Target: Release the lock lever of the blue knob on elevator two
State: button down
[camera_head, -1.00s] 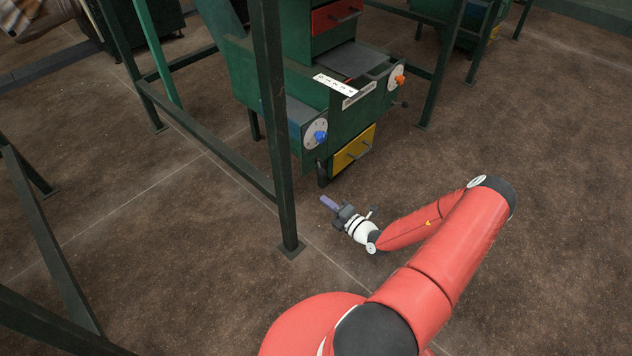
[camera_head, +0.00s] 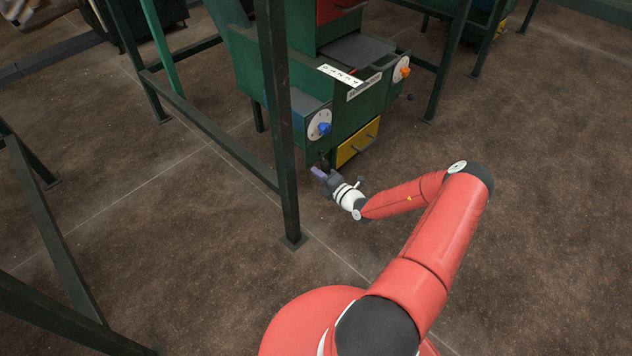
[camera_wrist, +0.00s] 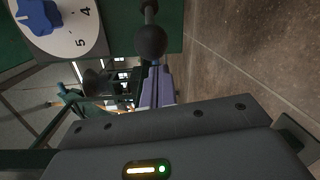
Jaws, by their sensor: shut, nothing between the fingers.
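The blue knob (camera_head: 325,128) sits on a white round dial on the left side of the green machine's front. In the wrist view the blue knob (camera_wrist: 38,14) is at the upper left, on its dial marked with numbers. A dark lever with a ball end (camera_wrist: 150,42) shows at the top middle of the wrist view, just beyond my fingertips; it sticks out below the dial. My gripper (camera_head: 319,173) is just below the blue knob, in front of the machine's lower corner. Its purple fingers (camera_wrist: 155,84) are shut and empty. Whether they touch the ball cannot be told.
A dark green frame post (camera_head: 283,150) stands close to the left of my gripper. A yellow drawer (camera_head: 358,143) and an orange knob (camera_head: 403,71) are to the right on the machine. Brown floor is free at the right.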

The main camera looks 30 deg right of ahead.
jog(key=shift+d+r, duration=0.1)
jog(key=shift+d, duration=0.45)
